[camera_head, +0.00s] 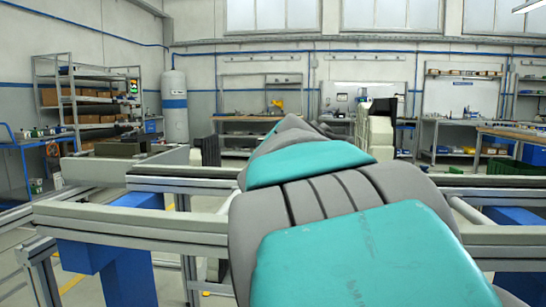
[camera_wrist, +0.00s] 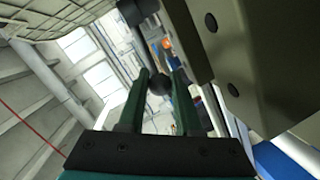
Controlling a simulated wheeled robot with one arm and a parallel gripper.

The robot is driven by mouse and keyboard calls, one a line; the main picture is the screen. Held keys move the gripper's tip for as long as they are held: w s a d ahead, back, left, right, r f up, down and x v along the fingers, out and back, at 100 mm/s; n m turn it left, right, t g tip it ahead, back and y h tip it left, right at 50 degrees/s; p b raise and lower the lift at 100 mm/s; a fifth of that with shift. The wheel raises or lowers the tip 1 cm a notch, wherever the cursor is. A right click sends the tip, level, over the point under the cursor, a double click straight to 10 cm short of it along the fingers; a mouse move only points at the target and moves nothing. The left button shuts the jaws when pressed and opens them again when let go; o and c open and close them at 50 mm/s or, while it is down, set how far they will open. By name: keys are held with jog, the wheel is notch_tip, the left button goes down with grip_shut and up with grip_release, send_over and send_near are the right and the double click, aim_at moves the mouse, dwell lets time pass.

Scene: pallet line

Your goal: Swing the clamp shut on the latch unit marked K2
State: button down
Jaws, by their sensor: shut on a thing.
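In the wrist view my gripper (camera_wrist: 161,86) has two dark green fingers. A beige body with dark round bolts (camera_wrist: 262,55) fills the right side of this view, close beside the right finger. I cannot read a K2 mark in either view, and whether this body is the latch unit is not clear. In the head view my own teal and grey arm stretches forward and hides my gripper and whatever it holds.
In the head view grey conveyor rails (camera_head: 130,222) on blue supports (camera_head: 105,262) run across the front on both sides of my arm. A white and black machine part (camera_head: 378,130) stands beyond. A shelf rack (camera_head: 90,100), a grey tank (camera_head: 175,105) and workbenches (camera_head: 455,130) are farther back.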

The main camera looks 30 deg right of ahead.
jog(key=shift+f, duration=0.1)
jog(key=c, duration=0.6)
grip_release()
jog(key=shift+w, duration=0.1)
dwell(0.9)
